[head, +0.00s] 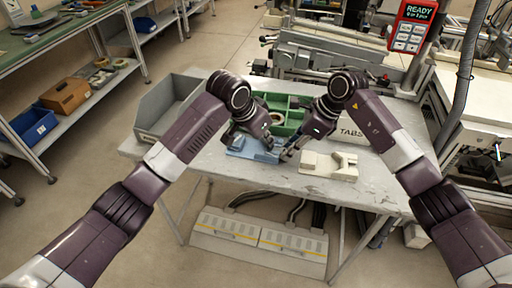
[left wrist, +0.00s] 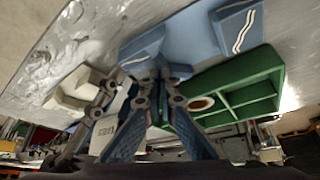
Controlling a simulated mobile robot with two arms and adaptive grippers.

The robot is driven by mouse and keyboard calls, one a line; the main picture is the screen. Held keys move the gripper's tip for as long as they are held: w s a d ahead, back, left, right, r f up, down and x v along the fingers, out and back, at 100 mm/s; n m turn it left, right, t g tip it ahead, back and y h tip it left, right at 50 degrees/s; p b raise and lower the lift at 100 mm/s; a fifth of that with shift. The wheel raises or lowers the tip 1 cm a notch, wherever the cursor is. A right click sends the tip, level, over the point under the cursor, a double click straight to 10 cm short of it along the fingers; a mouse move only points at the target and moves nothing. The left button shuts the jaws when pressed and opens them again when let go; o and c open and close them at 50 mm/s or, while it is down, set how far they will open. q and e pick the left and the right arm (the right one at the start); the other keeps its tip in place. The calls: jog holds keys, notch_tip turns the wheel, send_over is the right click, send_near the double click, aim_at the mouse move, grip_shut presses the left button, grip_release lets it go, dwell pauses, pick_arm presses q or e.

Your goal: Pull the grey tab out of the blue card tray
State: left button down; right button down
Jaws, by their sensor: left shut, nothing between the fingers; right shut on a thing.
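The blue card tray (head: 266,157) lies on the grey table in front of the green tray, partly covered by my grippers. In the left wrist view it is a blue block (left wrist: 143,47) at the fingertips. My left gripper (head: 268,146) is shut and empty at the tray; its fingertips (left wrist: 154,82) also show in the left wrist view. I cannot tell whether they touch the tray. My right gripper (head: 286,155) is shut at the tray's right side. The grey tab appears to be between its fingers, but they hide it, and I cannot tell how far it sits in the tray.
A green compartment tray (head: 297,116) stands behind, with a tape reel showing in the left wrist view (left wrist: 201,104). A white TABS box (head: 352,134) and cream blocks (head: 330,166) are at the right. A grey bin (head: 153,120) stands at the left. The table's front is clear.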

pick_arm(q)
jog(key=shift+s+a+f, duration=0.1)
jog(key=shift+f, duration=0.3)
pick_arm(e)
jog(key=shift+r, duration=0.1)
pick_arm(q)
jog(key=shift+s+f, duration=0.15)
pick_arm(e)
jog(key=shift+r, duration=0.75)
jog(key=shift+a+r, duration=0.1)
jog(key=shift+r, duration=1.85)
jog(key=shift+s, duration=0.1)
pick_arm(q)
jog(key=shift+w+r, duration=0.2)
jog(key=shift+r, duration=0.95)
pick_arm(e)
jog(key=shift+f, duration=0.15)
pick_arm(q)
jog(key=shift+r, duration=2.65)
